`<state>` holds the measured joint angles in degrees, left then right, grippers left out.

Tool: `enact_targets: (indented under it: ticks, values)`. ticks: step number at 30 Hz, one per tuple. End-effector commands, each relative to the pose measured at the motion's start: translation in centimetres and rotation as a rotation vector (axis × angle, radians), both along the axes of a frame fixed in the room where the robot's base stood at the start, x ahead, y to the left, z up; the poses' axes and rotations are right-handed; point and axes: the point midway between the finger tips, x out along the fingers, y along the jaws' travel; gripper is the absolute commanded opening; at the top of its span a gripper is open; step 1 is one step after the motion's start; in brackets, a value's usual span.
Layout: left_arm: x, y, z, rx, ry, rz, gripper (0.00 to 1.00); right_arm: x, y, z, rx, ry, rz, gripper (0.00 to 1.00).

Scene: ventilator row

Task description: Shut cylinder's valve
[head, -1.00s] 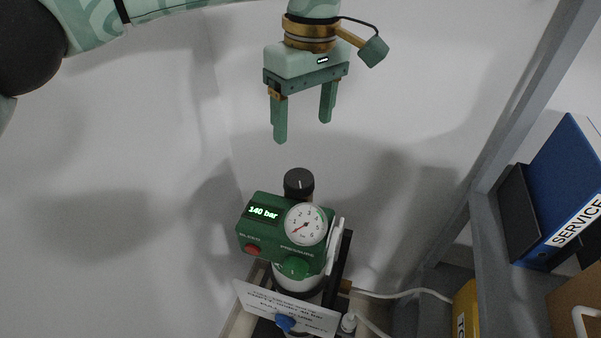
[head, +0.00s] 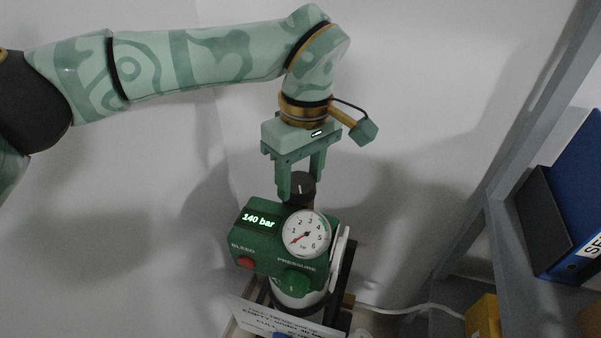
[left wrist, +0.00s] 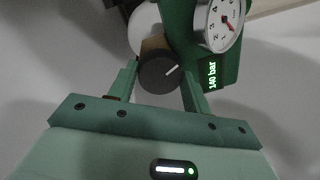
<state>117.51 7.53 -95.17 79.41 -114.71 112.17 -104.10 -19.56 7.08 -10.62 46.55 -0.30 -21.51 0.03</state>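The cylinder's valve is a black round knob (head: 302,187) with a white line, on top of the green regulator block (head: 262,262). My left gripper (head: 300,184) points down at it, open, with one finger on each side of the knob. In the left wrist view the knob (left wrist: 160,73) sits between the fingertips (left wrist: 160,65), with little gap; I cannot tell whether they touch it. The white cylinder (head: 298,300) is mostly hidden below the block. My right gripper is not in view.
The block carries a lit "140 bar" display (head: 259,221), a round gauge (head: 306,233), a red bleed button (head: 246,263) and a green pressure knob (head: 294,284). A white sign (head: 275,318) hangs in front. A grey shelf (head: 505,230) with a blue binder (head: 575,215) stands right.

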Motion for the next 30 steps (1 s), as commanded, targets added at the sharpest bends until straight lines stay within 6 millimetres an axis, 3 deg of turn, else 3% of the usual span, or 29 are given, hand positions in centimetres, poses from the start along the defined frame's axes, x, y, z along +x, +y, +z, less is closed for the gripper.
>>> enact_targets:
  ticks: [14,17,20,30]
  values:
    - [-0.1,0.0,0.3,0.001,0.001,0.058,0.27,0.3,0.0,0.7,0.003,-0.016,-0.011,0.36]
    - [0.0,0.0,0.5,0.001,-0.002,0.112,0.27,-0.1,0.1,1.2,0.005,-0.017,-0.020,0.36]
    - [-0.1,0.0,0.6,0.000,-0.002,0.183,0.27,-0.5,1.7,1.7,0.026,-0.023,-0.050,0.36]
    - [0.0,0.1,0.7,0.000,-0.002,0.498,0.27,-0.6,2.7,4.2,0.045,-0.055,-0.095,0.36]
